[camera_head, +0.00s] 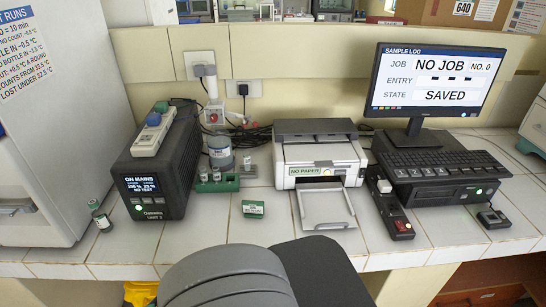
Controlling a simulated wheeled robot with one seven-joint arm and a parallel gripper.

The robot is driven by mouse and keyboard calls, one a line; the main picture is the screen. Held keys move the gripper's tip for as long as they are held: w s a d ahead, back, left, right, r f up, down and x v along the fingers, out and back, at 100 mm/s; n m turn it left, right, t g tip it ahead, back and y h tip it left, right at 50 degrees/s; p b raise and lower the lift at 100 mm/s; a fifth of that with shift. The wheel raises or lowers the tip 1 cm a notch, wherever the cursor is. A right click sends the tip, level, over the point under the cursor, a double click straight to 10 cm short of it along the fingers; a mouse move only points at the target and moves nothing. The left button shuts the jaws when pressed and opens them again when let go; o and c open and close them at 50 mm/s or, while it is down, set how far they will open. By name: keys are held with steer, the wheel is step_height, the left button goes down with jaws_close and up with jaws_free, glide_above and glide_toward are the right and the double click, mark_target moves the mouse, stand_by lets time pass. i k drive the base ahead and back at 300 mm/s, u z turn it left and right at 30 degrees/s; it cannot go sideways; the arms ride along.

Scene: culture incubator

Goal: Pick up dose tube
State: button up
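No label that I can read names the dose tube, so I cannot tell which container it is. A green rack (216,187) on the tiled counter holds small capped tubes (216,175). Another small tube (248,162) stands at the rack's right end. A larger grey-capped bottle (220,152) stands behind the rack. My gripper is not in view.
A black power unit (155,180) stands left of the rack. A small green box (253,209) lies in front. A printer (318,155) reading "NO PAPER", a monitor (430,80) and a keyboard (440,163) occupy the right. Grey rounded shapes cover the bottom centre.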

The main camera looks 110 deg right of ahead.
mark_target(247, 154)
steer(key=k, duration=0.6)
steer(key=z, duration=1.4)
steer(key=i, duration=0.5)
steer(key=u, duration=0.05)
